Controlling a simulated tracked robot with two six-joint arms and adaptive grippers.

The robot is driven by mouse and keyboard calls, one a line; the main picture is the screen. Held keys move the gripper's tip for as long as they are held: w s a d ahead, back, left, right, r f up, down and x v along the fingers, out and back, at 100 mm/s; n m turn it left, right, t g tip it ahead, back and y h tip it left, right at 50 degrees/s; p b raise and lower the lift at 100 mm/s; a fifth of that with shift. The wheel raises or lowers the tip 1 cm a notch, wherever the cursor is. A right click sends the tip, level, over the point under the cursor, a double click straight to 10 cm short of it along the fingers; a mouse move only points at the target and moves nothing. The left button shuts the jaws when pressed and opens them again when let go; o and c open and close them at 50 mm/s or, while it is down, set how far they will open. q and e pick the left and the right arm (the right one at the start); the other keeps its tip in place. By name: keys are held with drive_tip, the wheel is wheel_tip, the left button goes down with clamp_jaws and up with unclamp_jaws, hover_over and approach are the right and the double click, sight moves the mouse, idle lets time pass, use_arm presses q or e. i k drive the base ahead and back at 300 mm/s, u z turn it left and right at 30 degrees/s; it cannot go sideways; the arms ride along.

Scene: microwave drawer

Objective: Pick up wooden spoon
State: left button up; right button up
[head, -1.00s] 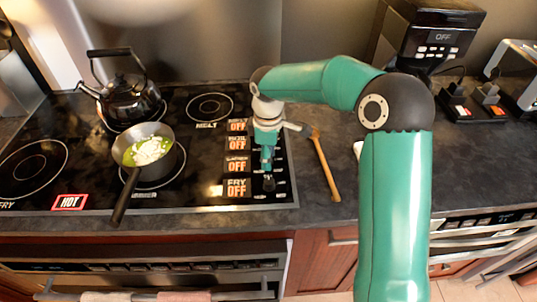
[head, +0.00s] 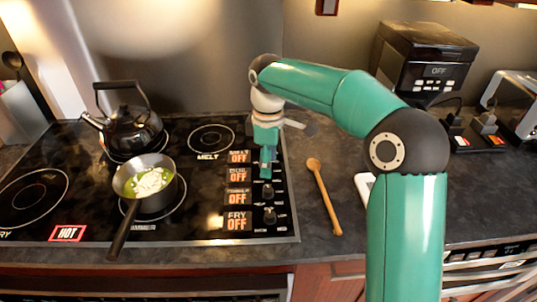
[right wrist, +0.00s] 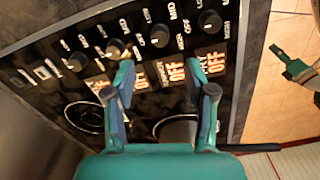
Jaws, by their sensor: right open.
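The wooden spoon (head: 325,200) lies on the dark counter to the right of the stovetop in the head view, its round head toward the back wall and its handle toward the front edge. My right gripper (head: 268,168) is over the stove's control strip, left of the spoon and apart from it. In the right wrist view its two green fingers (right wrist: 163,85) are spread, with nothing between them. The spoon does not show in the right wrist view. A green and pale arm part, apparently my left gripper (right wrist: 285,62), shows at that view's right edge; its jaws are unclear.
A pan (head: 150,200) with green and white food and a black kettle (head: 125,135) stand on the stovetop (head: 95,215). A white object (head: 363,185) lies right of the spoon, partly behind my arm. A coffee machine (head: 425,65) and toaster (head: 520,100) stand at the back right.

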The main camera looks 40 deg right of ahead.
sight(313, 166)
drive_tip(key=k, duration=1)
